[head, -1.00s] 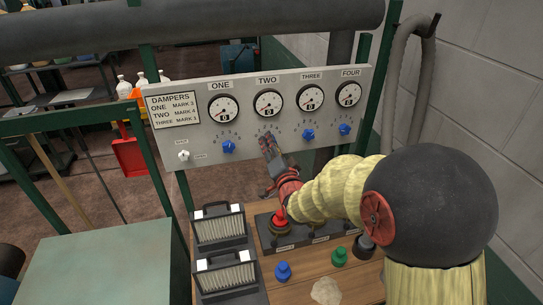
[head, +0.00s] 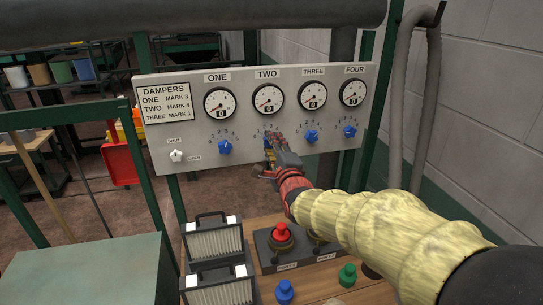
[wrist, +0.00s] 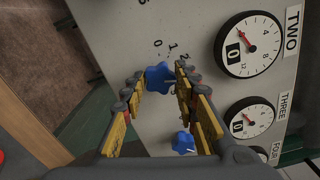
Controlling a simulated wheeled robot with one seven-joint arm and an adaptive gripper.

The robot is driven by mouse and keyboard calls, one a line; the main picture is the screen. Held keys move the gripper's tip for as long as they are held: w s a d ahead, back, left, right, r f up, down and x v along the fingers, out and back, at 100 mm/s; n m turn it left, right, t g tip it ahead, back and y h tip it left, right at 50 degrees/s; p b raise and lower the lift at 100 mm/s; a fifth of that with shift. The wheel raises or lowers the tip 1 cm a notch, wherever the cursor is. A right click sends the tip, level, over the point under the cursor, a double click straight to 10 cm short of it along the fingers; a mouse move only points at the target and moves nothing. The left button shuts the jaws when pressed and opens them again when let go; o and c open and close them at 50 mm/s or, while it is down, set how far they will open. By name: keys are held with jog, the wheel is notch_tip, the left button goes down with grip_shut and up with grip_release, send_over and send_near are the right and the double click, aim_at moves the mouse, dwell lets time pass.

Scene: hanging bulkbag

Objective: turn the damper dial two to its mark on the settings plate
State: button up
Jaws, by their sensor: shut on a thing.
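The settings plate (head: 164,103) at the panel's left reads ONE MARK 3, TWO MARK 4, THREE MARK 1. Damper dial two is a blue knob (wrist: 158,78) below the TWO gauge (head: 268,99). My gripper (head: 273,146) reaches the panel at this dial and hides most of it in the head view. In the wrist view my gripper (wrist: 161,74) has its fingers on either side of the blue knob, shut on it. Numbers 0, 1 and 2 show by the knob there; I cannot read its pointer setting.
Blue dials one (head: 224,147), three (head: 311,137) and four (head: 349,132) sit along the same panel. A white shut/open knob (head: 176,156) is at left.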

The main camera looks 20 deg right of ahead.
jog(key=m+b, duration=0.4)
jog(key=m, duration=0.1)
jog(key=shift+f+m, duration=0.1)
jog(key=shift+m, duration=0.2)
dwell(0.4)
jog(key=o, duration=1.1)
jog(key=shift+s, duration=0.1)
jog(key=s, duration=1.1)
jog(key=shift+s, duration=0.4)
